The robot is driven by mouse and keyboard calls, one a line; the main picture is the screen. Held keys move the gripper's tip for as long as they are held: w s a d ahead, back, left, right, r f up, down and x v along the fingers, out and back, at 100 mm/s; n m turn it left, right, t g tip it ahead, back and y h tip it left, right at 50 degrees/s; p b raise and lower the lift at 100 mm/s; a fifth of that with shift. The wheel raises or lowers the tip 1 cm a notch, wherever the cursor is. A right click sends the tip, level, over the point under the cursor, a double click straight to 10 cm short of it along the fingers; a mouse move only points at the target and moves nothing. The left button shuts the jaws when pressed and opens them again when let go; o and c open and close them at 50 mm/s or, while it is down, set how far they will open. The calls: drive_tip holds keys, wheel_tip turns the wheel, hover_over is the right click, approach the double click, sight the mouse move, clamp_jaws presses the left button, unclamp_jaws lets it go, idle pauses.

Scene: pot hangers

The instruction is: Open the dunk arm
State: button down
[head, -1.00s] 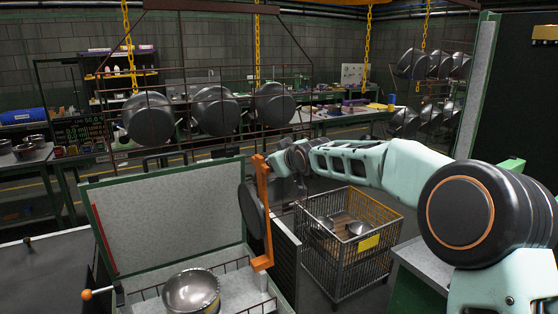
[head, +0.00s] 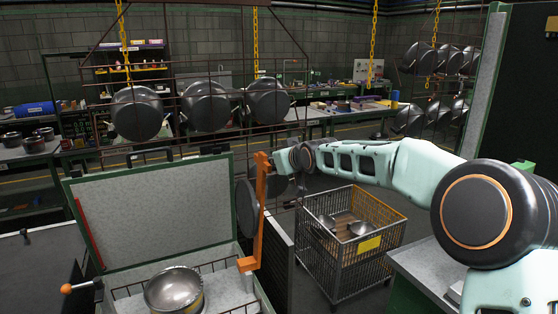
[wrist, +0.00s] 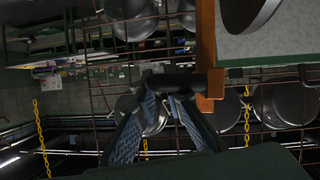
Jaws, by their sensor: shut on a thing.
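The dunk arm is an orange upright bar (head: 259,215) at the right side of the dunk station, with its lower end bent at the basket. My gripper (head: 276,171) is at the top of this bar. In the wrist view the orange bar (wrist: 206,45) ends in a block with a dark cylindrical handle (wrist: 176,82) sticking out to the left. The two fingers of my gripper (wrist: 166,95) are closed around that handle. A metal pot (head: 174,290) sits in the wire basket at the lower left. The fingertips are small and dark in the head view.
A raised grey lid panel (head: 155,215) stands behind the basket. A wire cart (head: 350,275) with pots is right of the bar. Pots hang on a rack (head: 205,108) behind. An orange ball-ended lever (head: 67,288) is at the left.

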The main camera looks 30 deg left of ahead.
drive_tip(key=shift+w+r, duration=0.15)
drive_tip(key=shift+r, duration=0.2)
drive_tip(key=c, duration=2)
unclamp_jaws()
drive_tip(key=shift+d, duration=0.15)
drive_tip(key=shift+f, duration=0.2)
drive_tip(key=shift+v, duration=6.05)
